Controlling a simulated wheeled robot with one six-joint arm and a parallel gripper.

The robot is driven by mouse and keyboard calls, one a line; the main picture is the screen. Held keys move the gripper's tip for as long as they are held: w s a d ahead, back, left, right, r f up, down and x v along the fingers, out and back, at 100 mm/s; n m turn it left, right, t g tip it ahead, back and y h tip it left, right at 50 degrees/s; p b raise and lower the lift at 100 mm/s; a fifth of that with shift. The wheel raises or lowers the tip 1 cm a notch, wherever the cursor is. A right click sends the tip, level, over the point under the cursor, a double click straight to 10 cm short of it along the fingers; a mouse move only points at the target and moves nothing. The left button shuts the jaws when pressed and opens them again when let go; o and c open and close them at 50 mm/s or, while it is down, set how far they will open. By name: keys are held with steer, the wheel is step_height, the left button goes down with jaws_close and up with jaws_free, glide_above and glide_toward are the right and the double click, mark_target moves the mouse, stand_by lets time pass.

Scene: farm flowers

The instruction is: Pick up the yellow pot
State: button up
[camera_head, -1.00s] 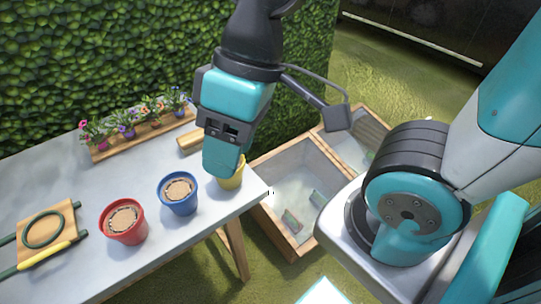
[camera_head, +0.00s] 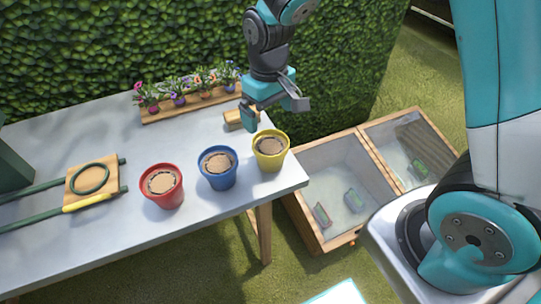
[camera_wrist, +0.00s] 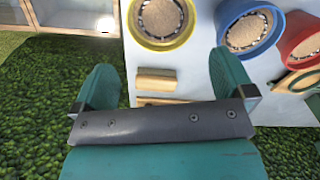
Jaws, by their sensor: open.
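The yellow pot (camera_head: 270,152) stands upright at the right end of the table, filled with brown soil. In the wrist view the yellow pot (camera_wrist: 163,22) is at the top, beyond my fingertips and partly cut off by the frame. My gripper (camera_head: 250,120) is open and empty, above the back right of the table, behind the yellow pot. In the wrist view its two fingers (camera_wrist: 160,80) are spread wide, with a small wooden block (camera_wrist: 156,80) showing on the table between them.
A blue pot (camera_head: 218,168) stands just left of the yellow one, and a red pot (camera_head: 163,186) further left. A wooden tray of small flowers (camera_head: 190,108) lies along the back edge by the hedge (camera_head: 150,40). Wooden crates (camera_head: 320,242) stand right of the table.

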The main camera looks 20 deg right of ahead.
glide_toward(270, 147)
steer(key=shift+s+a+f, duration=0.3)
steer(key=shift+s+f, duration=0.15)
steer(key=shift+s, duration=0.1)
steer(key=shift+s+a+f, duration=0.3)
steer(key=shift+s+f, duration=0.1)
steer(key=shift+s, duration=0.1)
steer(key=shift+s+f+p, duration=0.15)
steer(key=shift+f+p, duration=0.05)
steer(key=shift+f, duration=1.15)
steer(key=shift+s+f+p, duration=0.15)
steer(key=shift+f+p, duration=0.05)
steer(key=shift+f, duration=1.15)
steer(key=c, duration=0.8)
steer(key=shift+r, duration=0.1)
